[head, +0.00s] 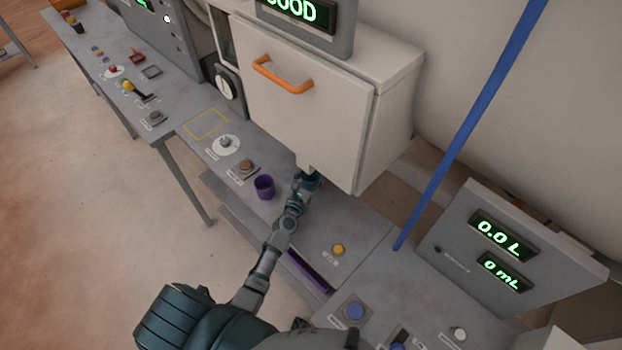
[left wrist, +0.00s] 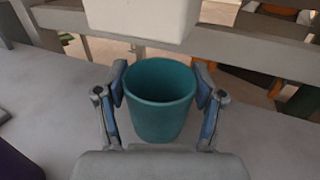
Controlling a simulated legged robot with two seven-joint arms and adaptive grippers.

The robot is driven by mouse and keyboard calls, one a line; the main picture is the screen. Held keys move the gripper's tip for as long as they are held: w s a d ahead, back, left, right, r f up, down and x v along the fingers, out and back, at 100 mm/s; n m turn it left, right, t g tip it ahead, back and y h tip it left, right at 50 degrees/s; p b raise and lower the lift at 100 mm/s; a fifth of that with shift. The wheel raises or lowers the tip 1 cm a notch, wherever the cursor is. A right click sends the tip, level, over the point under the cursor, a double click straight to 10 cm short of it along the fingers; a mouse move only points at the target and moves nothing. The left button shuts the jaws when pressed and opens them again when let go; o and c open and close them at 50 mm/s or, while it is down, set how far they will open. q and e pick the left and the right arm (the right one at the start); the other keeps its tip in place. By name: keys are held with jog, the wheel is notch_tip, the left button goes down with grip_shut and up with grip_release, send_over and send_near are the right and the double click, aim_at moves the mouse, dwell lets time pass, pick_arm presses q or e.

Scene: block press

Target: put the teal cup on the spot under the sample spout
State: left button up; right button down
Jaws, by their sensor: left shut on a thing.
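The teal cup (left wrist: 160,115) stands upright between the two fingers of my left gripper (left wrist: 162,100) in the left wrist view. My left gripper is shut on its sides, and the cup looks empty inside. In the head view the left gripper (head: 308,180) reaches below the white cabinet (head: 310,110), and only a little of the teal cup shows there. A pale block, likely the sample spout (left wrist: 142,18), hangs just beyond and above the cup in the left wrist view. The spot under it is hidden. My right gripper does not show.
A purple cup (head: 265,187) stands on the bench left of my left gripper. A brown button (head: 246,166) and a yellow button (head: 338,249) sit on the bench. A blue pole (head: 465,130) and a display box (head: 500,245) stand to the right.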

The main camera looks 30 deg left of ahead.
aim_at(306, 183)
pick_arm(q)
jog(key=shift+a+f, duration=0.1)
jog(key=shift+f, duration=0.05)
jog(key=shift+a, duration=0.2)
jog(key=shift+a+f, duration=0.2)
jog(key=shift+a, duration=0.2)
jog(key=o, duration=1)
jog(key=shift+a, duration=0.1)
jog(key=shift+o, duration=0.2)
jog(key=shift+s+d+r, duration=0.1)
jog(key=shift+d+r, duration=0.15)
jog(key=shift+d, duration=0.3)
jog(key=s, duration=0.4)
jog(key=shift+s+f, duration=0.15)
jog(key=shift+s, duration=0.15)
jog(key=s, duration=0.6)
jog(key=shift+s+a, duration=0.15)
jog(key=shift+s, duration=0.35)
jog(key=shift+s+d, duration=0.15)
jog(key=shift+d, duration=0.05)
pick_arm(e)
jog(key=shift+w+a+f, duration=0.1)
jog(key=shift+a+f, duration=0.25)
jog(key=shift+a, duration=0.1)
